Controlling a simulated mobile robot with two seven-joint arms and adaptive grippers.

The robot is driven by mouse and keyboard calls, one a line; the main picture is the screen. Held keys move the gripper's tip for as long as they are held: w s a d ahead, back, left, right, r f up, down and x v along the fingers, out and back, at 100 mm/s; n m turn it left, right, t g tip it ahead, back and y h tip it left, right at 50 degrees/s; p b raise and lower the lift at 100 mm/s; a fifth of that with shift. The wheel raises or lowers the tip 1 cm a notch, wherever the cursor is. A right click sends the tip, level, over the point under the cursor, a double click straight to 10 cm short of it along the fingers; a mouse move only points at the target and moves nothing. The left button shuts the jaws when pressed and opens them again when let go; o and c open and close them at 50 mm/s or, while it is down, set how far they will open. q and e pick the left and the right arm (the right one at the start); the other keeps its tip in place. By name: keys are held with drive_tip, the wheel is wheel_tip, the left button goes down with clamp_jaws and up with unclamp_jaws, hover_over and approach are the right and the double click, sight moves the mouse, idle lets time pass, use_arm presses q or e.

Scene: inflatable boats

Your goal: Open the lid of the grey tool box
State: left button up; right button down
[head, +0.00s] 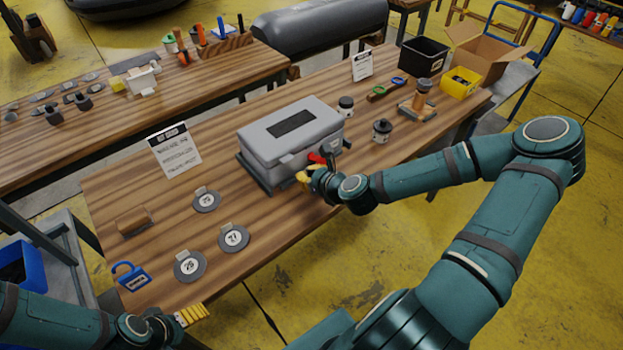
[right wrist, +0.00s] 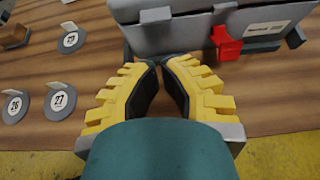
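The grey tool box (head: 278,152) stands on the bench with its lid (head: 262,139) down; a dark panel is on the lid. In the right wrist view its front face (right wrist: 185,37) fills the top, with grey latch-like tabs (right wrist: 156,15) and a red piece (right wrist: 226,42) on the front. My right gripper (head: 303,177) is just in front of the box; in the wrist view its yellow fingers (right wrist: 161,62) come together at the tips with nothing between them. Contact with the box cannot be told. My left gripper (head: 205,312) is by the front bench edge, its opening unclear.
Round numbered discs (head: 234,237), a blue padlock-shaped item (head: 131,277) and a wooden block (head: 133,221) lie left of the box. A sign (head: 174,150) stands behind them. Dark jars (head: 382,131), a black bin (head: 423,57) and a yellow bin (head: 461,84) are to the right.

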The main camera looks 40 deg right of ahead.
drive_tip(key=b+x, duration=0.2)
drive_tip(key=x, duration=0.2)
drive_tip(key=shift+s+a+f, duration=0.1)
drive_tip(key=shift+f, duration=0.15)
drive_tip(key=shift+w+a+r, duration=0.1)
drive_tip(key=shift+w+r, duration=0.1)
drive_tip(key=shift+w, duration=1.55)
drive_tip(key=shift+w+r+p, duration=0.1)
drive_tip(key=shift+r+p, duration=0.15)
drive_tip(key=shift+p, duration=0.05)
